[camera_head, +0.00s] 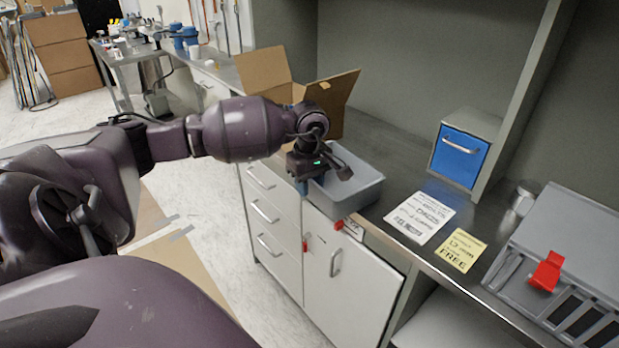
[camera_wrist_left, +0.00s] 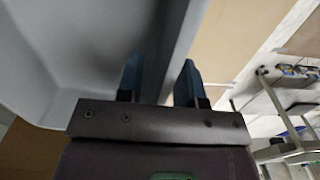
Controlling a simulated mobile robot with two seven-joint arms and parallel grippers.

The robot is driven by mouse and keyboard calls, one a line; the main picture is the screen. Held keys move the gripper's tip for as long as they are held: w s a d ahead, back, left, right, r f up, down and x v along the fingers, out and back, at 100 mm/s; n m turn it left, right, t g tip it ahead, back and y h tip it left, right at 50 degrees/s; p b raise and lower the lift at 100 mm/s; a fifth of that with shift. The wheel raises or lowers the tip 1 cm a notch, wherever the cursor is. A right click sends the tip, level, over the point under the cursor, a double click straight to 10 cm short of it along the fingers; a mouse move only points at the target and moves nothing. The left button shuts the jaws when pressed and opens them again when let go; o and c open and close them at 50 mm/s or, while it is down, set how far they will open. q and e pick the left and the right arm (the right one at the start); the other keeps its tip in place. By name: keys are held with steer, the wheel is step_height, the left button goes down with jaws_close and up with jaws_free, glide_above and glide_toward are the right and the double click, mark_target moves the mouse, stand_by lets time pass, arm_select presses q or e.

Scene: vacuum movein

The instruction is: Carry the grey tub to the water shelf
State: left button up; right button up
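The grey tub (camera_head: 359,187) is an open rectangular bin at the counter's front edge, right of the cardboard box. My left gripper (camera_head: 304,186) is at the tub's left wall in the head view. The contact is partly hidden by the gripper in the head view. I cannot tell whether the tub's base rests on the counter. My right gripper is not in view. I cannot make out which surface is the water shelf.
An open cardboard box (camera_head: 270,70) stands behind the gripper. A white sheet (camera_head: 420,217) and a yellow note (camera_head: 461,250) lie right of the tub. A blue-fronted drawer box (camera_head: 461,155) and a grey rack with a red clip (camera_head: 546,271) are farther right.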

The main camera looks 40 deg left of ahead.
arm_select(q)
steer(key=shift+r, duration=0.15)
step_height(320, 180, up, 11)
steer(key=shift+f+p, duration=0.2)
steer(key=shift+p, duration=0.2)
